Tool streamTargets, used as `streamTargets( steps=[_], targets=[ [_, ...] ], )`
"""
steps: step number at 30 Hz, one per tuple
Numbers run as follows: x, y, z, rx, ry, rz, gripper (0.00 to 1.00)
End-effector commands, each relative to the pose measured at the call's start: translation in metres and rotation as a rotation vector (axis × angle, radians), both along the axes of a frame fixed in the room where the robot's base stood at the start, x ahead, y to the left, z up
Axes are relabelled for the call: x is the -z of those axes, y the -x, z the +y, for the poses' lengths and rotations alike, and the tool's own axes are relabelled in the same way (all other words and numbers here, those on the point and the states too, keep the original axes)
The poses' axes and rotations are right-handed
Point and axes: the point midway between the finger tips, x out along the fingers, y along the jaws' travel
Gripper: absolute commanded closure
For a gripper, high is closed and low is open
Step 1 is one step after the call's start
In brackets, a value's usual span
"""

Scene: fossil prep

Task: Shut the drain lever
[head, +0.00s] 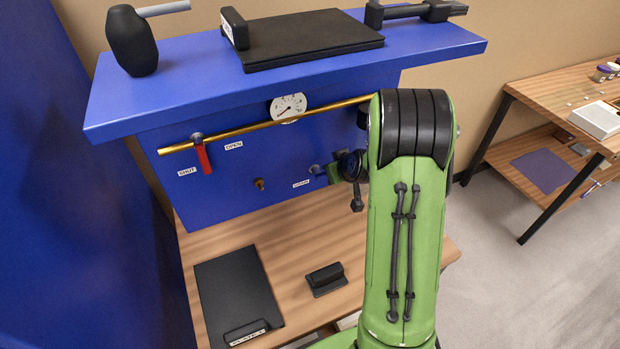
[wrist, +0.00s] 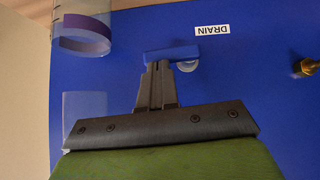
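The drain lever (wrist: 172,54) is a short blue handle on a pale round hub, beside an upside-down DRAIN label in the wrist view. It lies roughly sideways across that picture. My gripper (wrist: 157,68) has its black fingers close together, with the tips at the handle's free end. I cannot tell whether they touch it. In the head view my gripper (head: 340,171) is at the blue panel, right of the DRAIN label (head: 301,183), and largely hides the lever; only its hub area (head: 316,170) shows.
A red lever (head: 203,157) hangs from a brass pipe (head: 240,129) between SHUT and OPEN labels. A gauge (head: 288,107) sits above, and a small brass fitting (head: 259,184) lower on the panel. The blue top shelf (head: 430,45) overhangs. A black clipboard (head: 238,290) lies on the wooden shelf below.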

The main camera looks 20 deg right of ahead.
Motion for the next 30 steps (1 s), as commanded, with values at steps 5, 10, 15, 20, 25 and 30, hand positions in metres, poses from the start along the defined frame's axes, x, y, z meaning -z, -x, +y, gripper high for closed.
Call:
streamTargets(
  steps=[5,10,15,20,25,30],
  targets=[
    [-0.018,-0.004,0.001,-0.001,0.002,-0.005,1.0],
    [-0.055,-0.001,0.003,0.001,0.003,-0.005,1.0],
    [-0.082,0.03,0.006,0.001,0.001,-0.005,1.0],
    [-0.102,0.052,0.007,0.001,0.001,-0.003,1.0],
    [-0.11,0.061,0.009,-0.001,-0.001,0.0,1.0],
    [-0.11,0.062,0.009,-0.001,0.0,0.0,1.0]
  ],
)
